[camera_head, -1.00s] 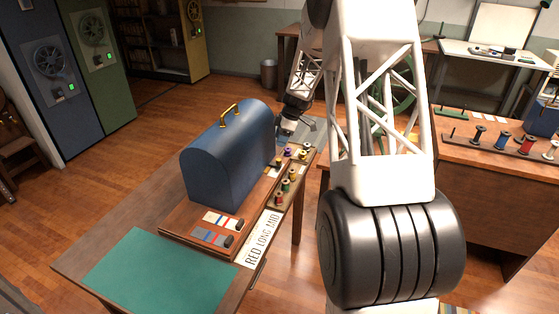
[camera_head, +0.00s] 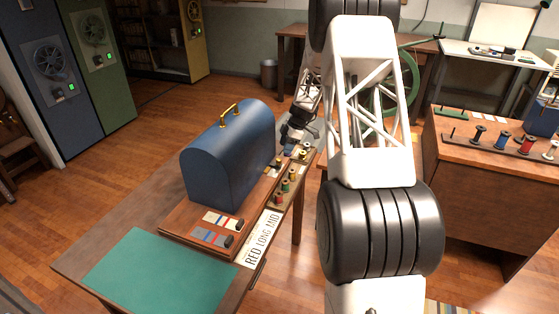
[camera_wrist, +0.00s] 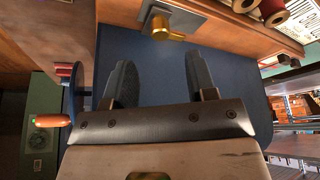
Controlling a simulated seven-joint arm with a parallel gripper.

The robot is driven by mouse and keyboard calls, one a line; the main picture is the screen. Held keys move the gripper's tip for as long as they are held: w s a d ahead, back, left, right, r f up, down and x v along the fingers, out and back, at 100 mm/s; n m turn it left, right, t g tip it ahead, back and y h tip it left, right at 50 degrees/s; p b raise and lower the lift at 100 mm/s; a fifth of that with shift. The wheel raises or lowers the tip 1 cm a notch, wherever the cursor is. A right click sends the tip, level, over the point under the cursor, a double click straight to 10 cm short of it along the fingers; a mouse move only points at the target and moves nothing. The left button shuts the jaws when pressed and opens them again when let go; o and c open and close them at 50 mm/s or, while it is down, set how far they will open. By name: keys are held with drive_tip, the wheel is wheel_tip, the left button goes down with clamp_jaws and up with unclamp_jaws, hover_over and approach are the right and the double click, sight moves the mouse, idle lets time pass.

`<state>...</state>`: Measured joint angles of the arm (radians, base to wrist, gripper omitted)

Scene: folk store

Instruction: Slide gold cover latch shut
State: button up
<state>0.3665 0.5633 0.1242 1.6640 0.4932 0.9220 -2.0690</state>
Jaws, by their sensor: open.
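The blue domed cover (camera_head: 228,155) with a gold top handle (camera_head: 229,111) stands on a wooden base on the table. The gold latch (camera_wrist: 168,30) shows at the top of the wrist view, a short rounded piece on a grey plate (camera_wrist: 196,16). The latch is hidden in the head view. My gripper (camera_wrist: 160,72) is open and empty, its two dark fingers pointing toward the latch side, with the latch beyond the gap between them. The cover's blue side (camera_wrist: 150,62) lies behind the fingers. In the head view, my gripper (camera_head: 296,135) is at the cover's far right end.
Thread spools (camera_head: 285,186) stand on a strip along the table's right side, close to my gripper. A green mat (camera_head: 160,272) lies clear at the near end.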

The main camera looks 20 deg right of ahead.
sight(279, 159)
drive_tip(key=shift+x, duration=3.8)
drive_tip(key=shift+c, duration=0.2)
clamp_jaws()
